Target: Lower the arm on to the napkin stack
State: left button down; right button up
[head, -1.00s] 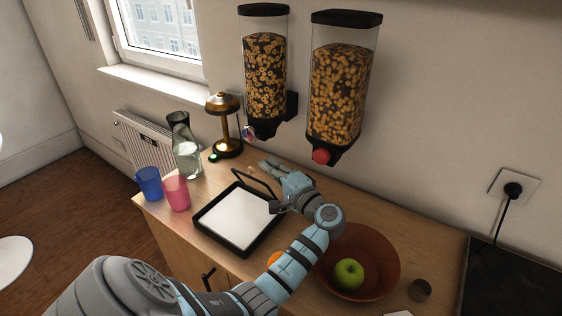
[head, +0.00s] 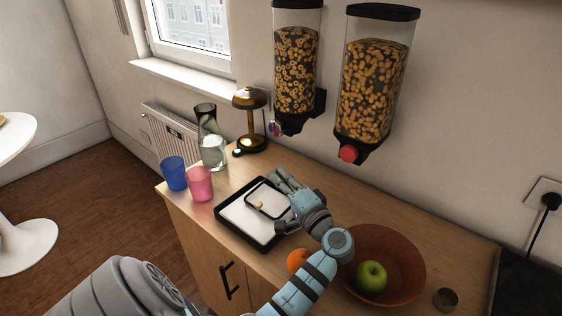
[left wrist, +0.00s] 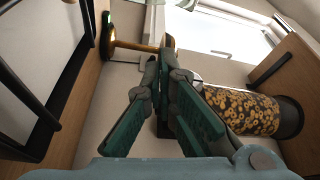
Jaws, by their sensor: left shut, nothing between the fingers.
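The napkin holder is a black tray (head: 264,246) with a white napkin stack (head: 238,216) in it. Its black looped arm (head: 248,192) with a small wooden ball (head: 258,205) now lies low across the napkins; I cannot tell if it touches them all along. My left gripper (head: 280,176) is shut and empty, over the tray's far right side, close beside the looped arm. The hand hides the tray's right part. In the left wrist view the fingers (left wrist: 160,95) point away, with the black tray edge (left wrist: 20,150) at left. My right gripper is out of view.
A brown bowl (head: 410,265) with a green apple (head: 371,276) and an orange (head: 298,261) are near my forearm. Pink (head: 200,184) and blue (head: 174,173) cups, a carafe (head: 212,150) and a lamp (head: 250,120) stand left and behind. Cereal dispensers (head: 365,95) hang above.

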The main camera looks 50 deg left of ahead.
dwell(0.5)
pick_arm(q)
notch_tip(320, 180, up, 10)
dwell(0.3)
jog(key=shift+s+f, duration=0.1)
